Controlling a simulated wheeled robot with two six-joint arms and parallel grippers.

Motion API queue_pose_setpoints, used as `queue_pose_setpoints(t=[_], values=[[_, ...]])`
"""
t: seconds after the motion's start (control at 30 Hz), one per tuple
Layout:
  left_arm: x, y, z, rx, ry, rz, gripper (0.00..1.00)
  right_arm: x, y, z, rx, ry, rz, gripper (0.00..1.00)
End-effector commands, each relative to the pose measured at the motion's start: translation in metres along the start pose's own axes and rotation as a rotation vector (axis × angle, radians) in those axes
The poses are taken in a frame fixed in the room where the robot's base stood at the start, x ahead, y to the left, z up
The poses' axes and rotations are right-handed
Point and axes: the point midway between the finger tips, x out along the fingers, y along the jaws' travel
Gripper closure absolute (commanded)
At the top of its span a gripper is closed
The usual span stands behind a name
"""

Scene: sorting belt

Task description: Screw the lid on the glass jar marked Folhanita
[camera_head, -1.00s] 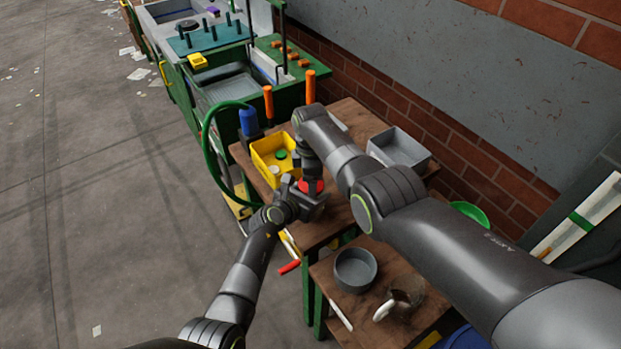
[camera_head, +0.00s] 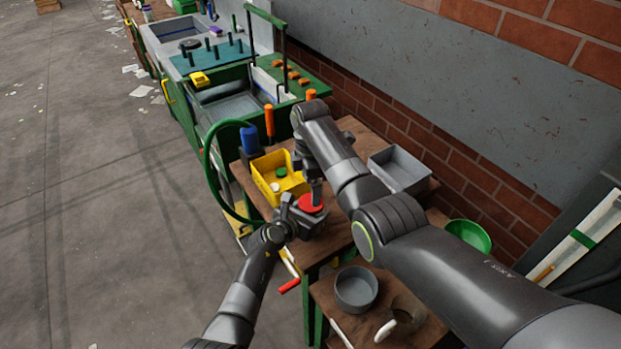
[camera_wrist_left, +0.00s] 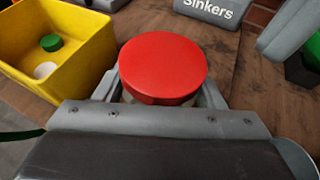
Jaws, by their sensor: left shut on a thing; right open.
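A round red lid (camera_head: 312,204) sits level on top of the jar held at my left gripper. The lid (camera_wrist_left: 163,68) fills the middle of the left wrist view. Only a pale sliver of the jar (camera_wrist_left: 206,99) shows under its rim, and its marking is hidden. My left gripper (camera_head: 303,217) is shut on the jar at the front of the wooden table.
A yellow bin (camera_head: 262,184) with a green and a white lid stands left of the jar. A grey bin (camera_head: 402,174) stands right; the wrist view shows it marked Sinkers (camera_wrist_left: 208,10).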

Motion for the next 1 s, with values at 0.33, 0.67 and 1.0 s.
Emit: queue_pose_setpoints(t=[0.33,0.67,1.0], values=[[0.0,-0.001,0.0,-0.001,0.0,-0.001,1.0,-0.025,0.0,0.0,-0.311,0.0,0.002,0.18],[0.0,-0.001,0.0,-0.001,0.0,-0.001,1.0,-0.027,-0.001,0.0,-0.336,0.0,0.001,0.18],[0.0,-0.001,0.0,-0.001,0.0,-0.001,1.0,0.001,-0.002,0.0,-0.335,0.001,-0.004,0.18]])
